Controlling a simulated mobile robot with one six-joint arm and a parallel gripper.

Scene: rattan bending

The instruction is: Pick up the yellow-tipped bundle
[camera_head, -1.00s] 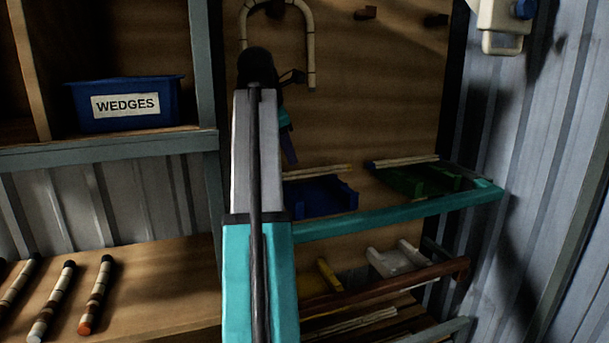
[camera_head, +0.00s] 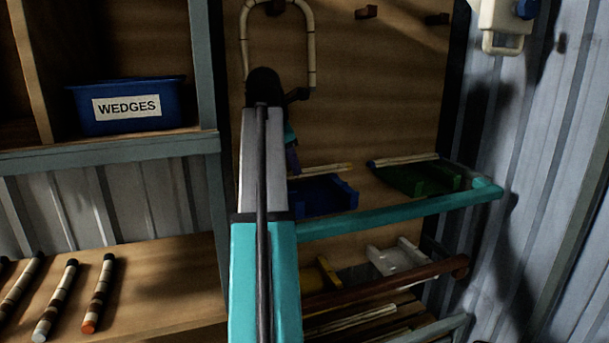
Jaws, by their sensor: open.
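No clearly yellow-tipped bundle can be picked out. Several banded rods or bundles lie on the wooden bench at lower left: one with an orange-red near tip (camera_head: 97,293), one with a pale grey near tip (camera_head: 56,300), and one further left (camera_head: 20,288) whose near tip is too dark to tell. Another at the left edge is mostly cut off. My gripper (camera_head: 292,157) shows only partly, as a teal and dark purple piece behind my arm. It hangs in front of the wooden back panel, above the blue tray, well right of the bench bundles. Nothing is seen in it.
A blue WEDGES bin (camera_head: 127,105) stands on the upper left shelf. A blue tray (camera_head: 325,197) and a green tray (camera_head: 420,180) sit behind a teal rail (camera_head: 400,216). Yellow (camera_head: 327,272) and white (camera_head: 398,258) holders are below. A bent cane frame (camera_head: 311,50) hangs above.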

